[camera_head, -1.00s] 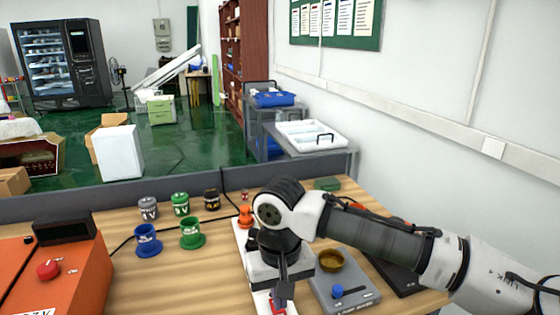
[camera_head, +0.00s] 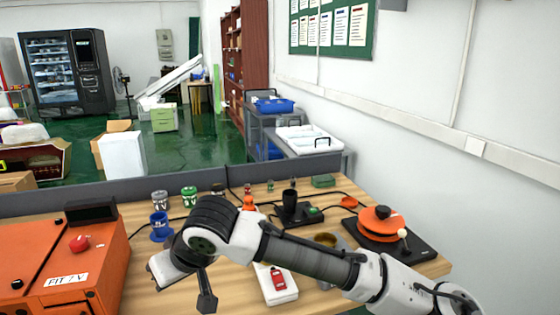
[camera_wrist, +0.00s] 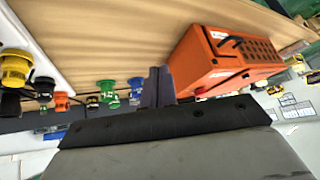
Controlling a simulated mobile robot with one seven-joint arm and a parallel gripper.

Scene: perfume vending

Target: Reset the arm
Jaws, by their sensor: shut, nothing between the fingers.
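My arm reaches in from the lower right over the wooden table. My gripper (camera_head: 206,301) is at the left end of the arm, shut and empty, above the table between the orange machine (camera_head: 70,262) and the white board (camera_head: 268,297). A red item (camera_head: 278,279) lies on the board, apart from my gripper. In the wrist view, which is turned over, the shut fingers (camera_wrist: 157,85) point at the table beside the orange machine (camera_wrist: 222,62), with nothing between them.
A blue cup (camera_head: 159,229), a grey jar (camera_head: 160,199) and a green jar (camera_head: 189,197) stand behind my gripper. A black device (camera_head: 297,213) and an orange-topped device (camera_head: 382,222) stand to the right. A grey partition (camera_head: 75,196) edges the table's back. Bare table lies near my gripper.

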